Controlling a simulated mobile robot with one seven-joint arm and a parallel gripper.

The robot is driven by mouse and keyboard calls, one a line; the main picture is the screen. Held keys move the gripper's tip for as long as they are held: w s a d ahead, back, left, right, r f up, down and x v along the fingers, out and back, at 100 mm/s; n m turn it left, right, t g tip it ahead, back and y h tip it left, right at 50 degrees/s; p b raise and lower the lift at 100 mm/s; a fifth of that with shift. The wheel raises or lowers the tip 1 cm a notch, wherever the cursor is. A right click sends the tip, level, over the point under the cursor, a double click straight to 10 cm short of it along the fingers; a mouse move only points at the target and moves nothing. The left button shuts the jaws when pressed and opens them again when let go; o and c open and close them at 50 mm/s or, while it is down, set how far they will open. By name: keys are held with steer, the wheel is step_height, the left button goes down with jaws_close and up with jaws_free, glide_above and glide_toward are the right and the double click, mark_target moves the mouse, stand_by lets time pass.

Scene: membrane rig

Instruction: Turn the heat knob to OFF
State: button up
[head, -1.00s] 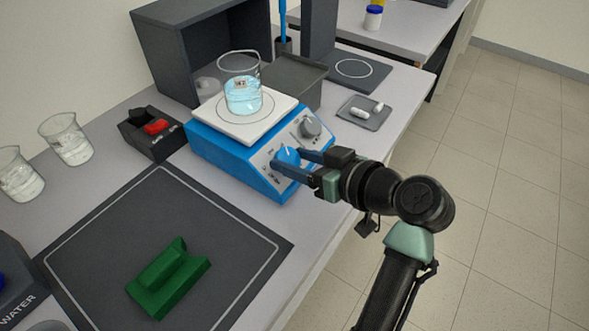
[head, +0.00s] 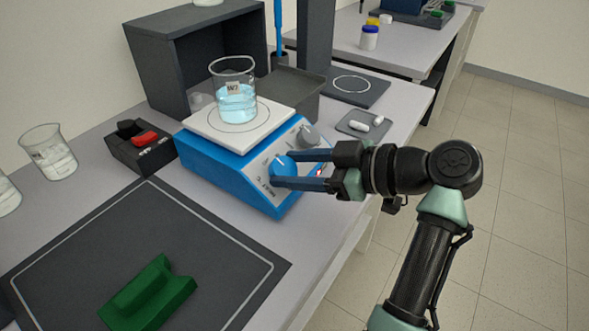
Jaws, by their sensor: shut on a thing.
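The blue heat knob (head: 282,166) is on the sloping front panel of the blue hot plate (head: 232,172), with a small white mark on its face. My gripper (head: 284,170) reaches in from the right. Its two blue-grey fingers lie on either side of this knob, one above and one below, and are shut on it. The lettering around the knob is too small to read surely, and the fingers hide part of the panel. A grey knob (head: 308,136) sits further back on the same panel, clear of the fingers.
A beaker of blue liquid (head: 238,102) stands on the white top plate, close to the knobs. A tray with white pieces (head: 365,125) lies behind my gripper.

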steer(key=o, duration=1.4)
steer(key=shift+c, duration=0.2)
steer(key=p+v, duration=0.1)
steer(key=v, duration=1.2)
